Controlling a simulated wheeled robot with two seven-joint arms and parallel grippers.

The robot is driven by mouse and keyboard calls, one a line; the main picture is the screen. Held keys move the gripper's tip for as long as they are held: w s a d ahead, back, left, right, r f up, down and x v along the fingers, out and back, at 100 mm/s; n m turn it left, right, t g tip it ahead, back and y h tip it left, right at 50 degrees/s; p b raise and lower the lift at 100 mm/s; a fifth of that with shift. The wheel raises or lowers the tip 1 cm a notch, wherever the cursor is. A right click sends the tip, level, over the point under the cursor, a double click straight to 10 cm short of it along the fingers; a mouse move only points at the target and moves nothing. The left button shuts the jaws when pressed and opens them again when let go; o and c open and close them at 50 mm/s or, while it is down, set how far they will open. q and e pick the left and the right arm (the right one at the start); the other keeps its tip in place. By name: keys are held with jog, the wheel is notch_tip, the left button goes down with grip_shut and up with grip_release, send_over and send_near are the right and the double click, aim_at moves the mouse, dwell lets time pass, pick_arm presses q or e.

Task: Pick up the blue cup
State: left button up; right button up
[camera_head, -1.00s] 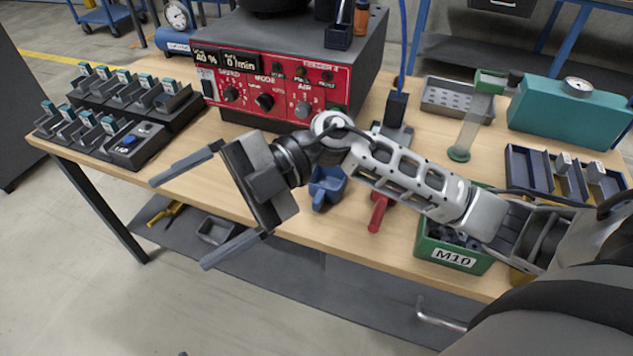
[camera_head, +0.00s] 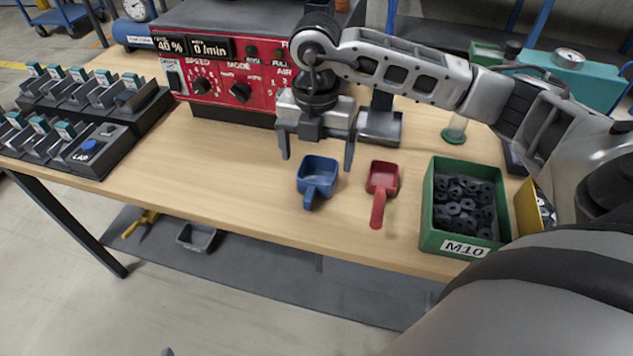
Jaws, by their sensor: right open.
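The blue cup (camera_head: 317,176) is a small square scoop with a short handle pointing toward the table's front edge. It stands on the wooden table (camera_head: 240,180), left of a red scoop. My right gripper (camera_head: 316,163) is open and empty, pointing down, with one finger on each side of the cup's far part in the picture. The fingers look apart from the cup; their exact height above the table is hard to tell. My left gripper is not in view.
The red scoop (camera_head: 382,182) lies close on the right, then a green M10 bin (camera_head: 431,215) of dark nuts. The red control panel (camera_head: 222,72) stands behind. Dark fixtures (camera_head: 93,160) are at left. The table left of the cup is clear.

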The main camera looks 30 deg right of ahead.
aim_at(316, 176)
jog(key=shift+w+d+f, duration=0.1)
jog(key=shift+f, duration=1.6)
jog(key=shift+w+d+f, duration=0.1)
jog(key=shift+f, duration=1.6)
jog(key=c, duration=1.2)
